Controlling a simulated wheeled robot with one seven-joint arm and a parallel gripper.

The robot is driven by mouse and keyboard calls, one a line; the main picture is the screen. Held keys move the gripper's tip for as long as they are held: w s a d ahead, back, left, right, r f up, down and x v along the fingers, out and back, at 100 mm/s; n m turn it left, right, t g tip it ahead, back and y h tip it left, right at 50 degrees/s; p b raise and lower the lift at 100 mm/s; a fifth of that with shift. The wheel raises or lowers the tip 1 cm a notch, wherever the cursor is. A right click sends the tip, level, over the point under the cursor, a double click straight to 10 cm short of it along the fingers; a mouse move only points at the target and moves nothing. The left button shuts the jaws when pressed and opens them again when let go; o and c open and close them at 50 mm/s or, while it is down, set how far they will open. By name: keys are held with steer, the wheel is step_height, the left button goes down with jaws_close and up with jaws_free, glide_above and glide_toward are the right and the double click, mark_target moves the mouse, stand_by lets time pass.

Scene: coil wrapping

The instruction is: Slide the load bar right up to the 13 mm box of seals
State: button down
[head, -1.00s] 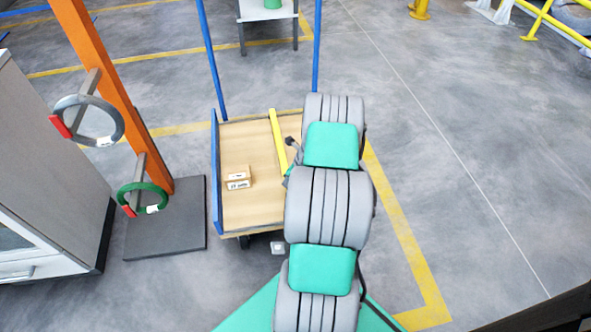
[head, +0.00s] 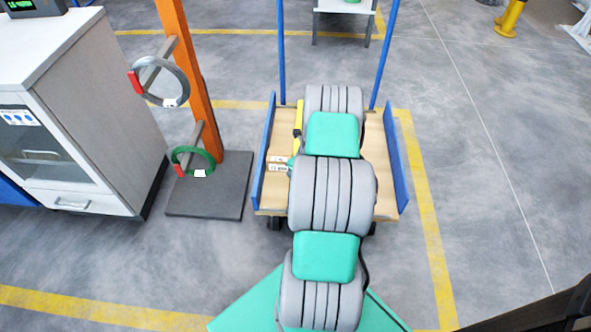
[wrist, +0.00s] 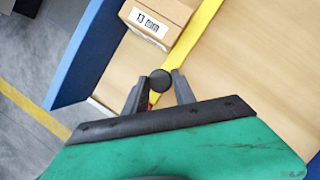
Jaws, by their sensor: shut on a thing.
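The load bar is a yellow bar (head: 298,117) lying across the wooden cart deck (head: 374,150); it also shows in the wrist view (wrist: 202,24). The 13 mm box of seals (wrist: 155,20) is a small brown carton with a white label, on the deck left of the bar. The bar runs close along the box's right side and seems to touch it; I cannot make out a gap. My gripper (wrist: 158,82) is shut on the bar's round black knob, just nearer than the box. In the head view my arm hides the gripper and part of the bar.
Left of the cart stands an orange post (head: 183,70) with a grey ring and a green ring, on a dark base plate (head: 212,190). Deck right of the bar looks clear.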

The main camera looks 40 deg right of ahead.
steer(key=c, duration=1)
jaws_free()
steer(key=shift+c, duration=0.2)
steer(key=shift+r, duration=0.1)
steer(key=p+v, duration=0.2)
steer(key=v, duration=0.5)
steer(key=shift+r+p, duration=0.25)
steer(key=shift+p, duration=0.15)
steer(key=shift+s, duration=0.15)
